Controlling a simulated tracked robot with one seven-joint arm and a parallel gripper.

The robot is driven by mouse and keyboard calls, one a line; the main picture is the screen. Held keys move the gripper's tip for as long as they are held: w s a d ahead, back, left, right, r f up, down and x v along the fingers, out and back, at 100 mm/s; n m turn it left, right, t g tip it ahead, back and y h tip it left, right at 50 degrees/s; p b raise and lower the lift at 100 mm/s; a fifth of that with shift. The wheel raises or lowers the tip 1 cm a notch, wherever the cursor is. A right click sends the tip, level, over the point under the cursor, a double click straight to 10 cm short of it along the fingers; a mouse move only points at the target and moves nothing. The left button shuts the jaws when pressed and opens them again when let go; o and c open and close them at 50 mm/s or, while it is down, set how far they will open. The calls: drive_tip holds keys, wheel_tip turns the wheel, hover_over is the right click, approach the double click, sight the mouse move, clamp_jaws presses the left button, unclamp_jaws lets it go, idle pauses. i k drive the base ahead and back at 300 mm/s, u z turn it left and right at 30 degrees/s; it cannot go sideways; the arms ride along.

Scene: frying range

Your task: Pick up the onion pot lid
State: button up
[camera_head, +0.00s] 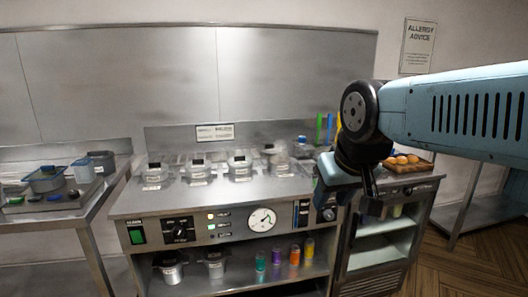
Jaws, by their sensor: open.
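Several small lidded pots stand in a row along the back of the steel range top. They include a far-left pot (153,176), a second pot (197,171), a third pot (239,168) and one further right (281,163). Their lids look clear or grey with dark knobs. The labels are too small to read, so I cannot tell which lid is the onion pot's. My gripper (352,188) is open and empty, in front of the range's right part and right of the pots. It hides part of the range behind it.
The range top (215,198) is bare in front of the pots. A tray of brown round items (406,162) sits at right, behind my gripper. A left side table (65,215) holds containers. Below the control panel, a shelf holds metal pots (170,272) and coloured bottles (294,255).

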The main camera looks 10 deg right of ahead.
sight(266, 148)
drive_tip(key=z, duration=0.5)
drive_tip(key=i, duration=1.8)
drive_tip(key=u, duration=0.5)
